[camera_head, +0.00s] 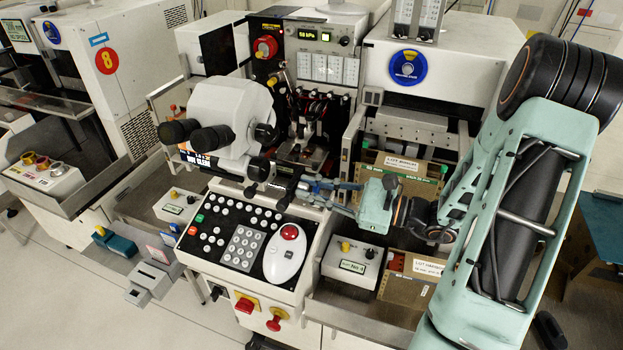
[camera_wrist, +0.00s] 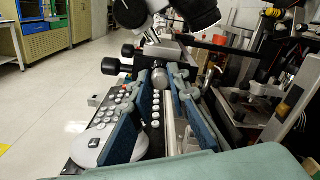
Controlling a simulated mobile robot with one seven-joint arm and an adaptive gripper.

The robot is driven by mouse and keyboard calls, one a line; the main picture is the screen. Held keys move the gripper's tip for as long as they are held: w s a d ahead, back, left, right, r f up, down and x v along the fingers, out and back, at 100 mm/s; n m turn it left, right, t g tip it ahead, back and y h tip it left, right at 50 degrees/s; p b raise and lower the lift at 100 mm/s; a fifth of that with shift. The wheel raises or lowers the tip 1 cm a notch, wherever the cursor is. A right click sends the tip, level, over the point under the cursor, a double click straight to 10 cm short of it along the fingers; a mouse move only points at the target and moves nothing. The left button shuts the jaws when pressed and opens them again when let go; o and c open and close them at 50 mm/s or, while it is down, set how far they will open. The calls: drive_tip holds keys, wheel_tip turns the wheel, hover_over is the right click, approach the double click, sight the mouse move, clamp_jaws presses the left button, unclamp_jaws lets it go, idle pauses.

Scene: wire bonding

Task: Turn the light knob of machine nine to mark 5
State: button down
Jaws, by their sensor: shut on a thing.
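Machine nine is most likely the central white bonder (camera_head: 405,75), beside the one marked 8; I see no nine on it. My gripper (camera_head: 308,186) reaches in from the right, below the microscope head (camera_head: 230,115) and above the button panel. In the wrist view, my gripper (camera_wrist: 161,76) has its two blue-padded fingers on either side of a round grey knob (camera_wrist: 160,78), shut on it. This appears to be the light knob. In the head view the fingers and nearby parts hide it. Its marks and pointer are too small to read.
Black eyepieces (camera_head: 205,137) stand close to the left of my gripper. Below it is the button panel (camera_head: 215,235) with a white mouse-like control (camera_head: 287,255). Labelled cardboard boxes (camera_head: 408,290) and a small control box (camera_head: 352,262) sit under my forearm.

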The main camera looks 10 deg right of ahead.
drive_tip(key=m+p, duration=0.3)
drive_tip(key=m, duration=0.1)
drive_tip(key=shift+r, duration=0.15)
drive_tip(key=shift+m+p, duration=0.85)
drive_tip(key=shift+m, duration=0.45)
drive_tip(key=shift+f, duration=0.2)
drive_tip(key=c, duration=1.8)
unclamp_jaws()
drive_tip(key=v, duration=1.2)
